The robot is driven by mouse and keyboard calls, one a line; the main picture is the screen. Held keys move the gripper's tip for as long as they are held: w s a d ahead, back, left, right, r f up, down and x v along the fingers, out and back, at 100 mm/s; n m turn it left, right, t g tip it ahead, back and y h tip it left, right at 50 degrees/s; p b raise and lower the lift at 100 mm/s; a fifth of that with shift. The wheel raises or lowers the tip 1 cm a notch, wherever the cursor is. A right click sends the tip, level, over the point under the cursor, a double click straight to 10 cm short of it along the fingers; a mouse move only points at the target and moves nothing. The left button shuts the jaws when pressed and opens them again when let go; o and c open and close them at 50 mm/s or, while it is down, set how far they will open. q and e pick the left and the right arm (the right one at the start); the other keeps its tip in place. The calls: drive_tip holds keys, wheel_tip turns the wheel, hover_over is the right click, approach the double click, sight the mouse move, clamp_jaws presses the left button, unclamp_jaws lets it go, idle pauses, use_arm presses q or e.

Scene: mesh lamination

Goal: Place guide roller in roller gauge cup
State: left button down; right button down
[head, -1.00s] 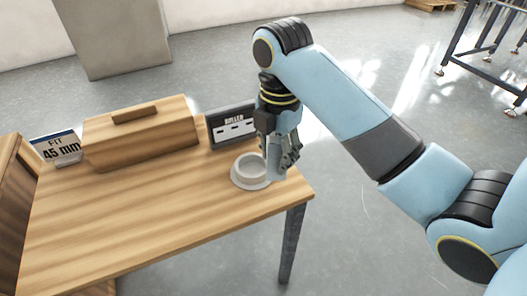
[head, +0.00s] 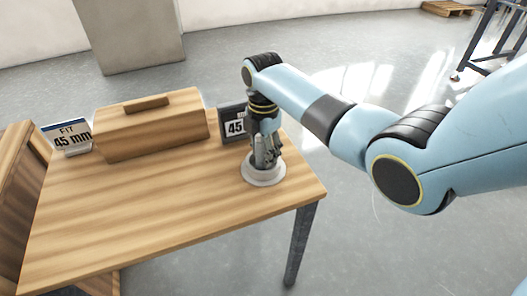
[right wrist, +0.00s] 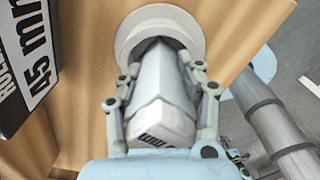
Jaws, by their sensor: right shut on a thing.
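The roller gauge cup (head: 264,180) is a pale round cup on a broad base near the table's right front corner. My right gripper (head: 266,160) is right over it, pointing down. In the right wrist view, the right gripper (right wrist: 162,90) is shut on the guide roller (right wrist: 158,78), a pale grey piece with a small printed label at its near end. The roller's far end is at the cup's opening (right wrist: 128,36) and appears to be inside its rim. How deep it sits is hidden. In the head view the fingers mostly hide the roller. My left gripper is not in view.
A dark gauge display (head: 235,124) reading 45 mm stands just behind the cup. A wooden box (head: 150,130) with a handle and a "FIT 45 mm" sign (head: 70,136) stand along the table's back. The front of the wooden table (head: 150,220) is clear.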

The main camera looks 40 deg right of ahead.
drive_tip(key=shift+f, duration=0.1)
drive_tip(key=c, duration=0.9)
unclamp_jaws()
drive_tip(key=shift+o, duration=0.2)
wheel_tip(320, 180, up, 12)
drive_tip(key=shift+r+p, duration=0.2)
drive_tip(key=shift+p, duration=0.45)
